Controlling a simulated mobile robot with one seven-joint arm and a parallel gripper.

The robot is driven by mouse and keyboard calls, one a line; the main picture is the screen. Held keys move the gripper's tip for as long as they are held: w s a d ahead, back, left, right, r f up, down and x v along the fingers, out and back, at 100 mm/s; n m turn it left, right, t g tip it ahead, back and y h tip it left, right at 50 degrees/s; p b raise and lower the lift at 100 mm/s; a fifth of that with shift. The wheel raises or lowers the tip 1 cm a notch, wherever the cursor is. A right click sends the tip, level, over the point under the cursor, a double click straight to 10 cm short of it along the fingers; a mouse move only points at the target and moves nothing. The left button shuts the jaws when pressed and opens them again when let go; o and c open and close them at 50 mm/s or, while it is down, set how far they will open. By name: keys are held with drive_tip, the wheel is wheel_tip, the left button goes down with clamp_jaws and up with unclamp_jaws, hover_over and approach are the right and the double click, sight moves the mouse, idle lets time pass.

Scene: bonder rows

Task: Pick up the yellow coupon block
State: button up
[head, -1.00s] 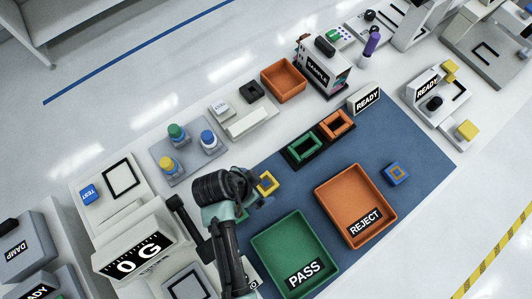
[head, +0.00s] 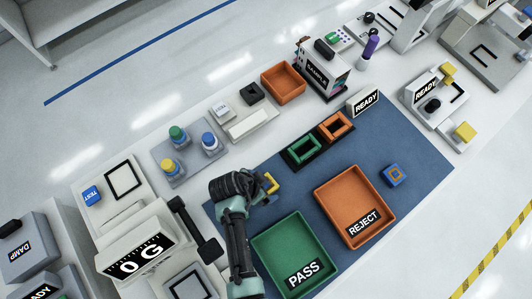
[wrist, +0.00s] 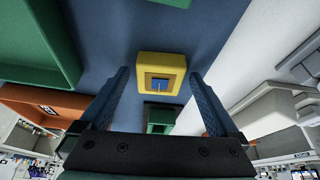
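The yellow coupon block (wrist: 161,65) lies on the blue mat (wrist: 125,20), a square block with a grey and brown centre and a small blue mark. In the wrist view it sits ahead of and between the two fingertips of my gripper (wrist: 161,78). The fingers are spread wide, with gaps on both sides of the block. In the head view the yellow coupon block (head: 271,182) shows only in part beside my gripper (head: 266,190), which hides the rest of it.
The green PASS tray (head: 262,240) and the orange REJECT tray (head: 322,200) stand close by on the mat. Green (head: 304,151) and orange (head: 336,126) frames are behind. A blue block (head: 394,175) lies at right. A black lever (head: 207,243) stands at left.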

drive_tip(key=c, duration=1.2)
drive_tip(key=shift+c, duration=0.4)
drive_tip(key=shift+r, duration=0.1)
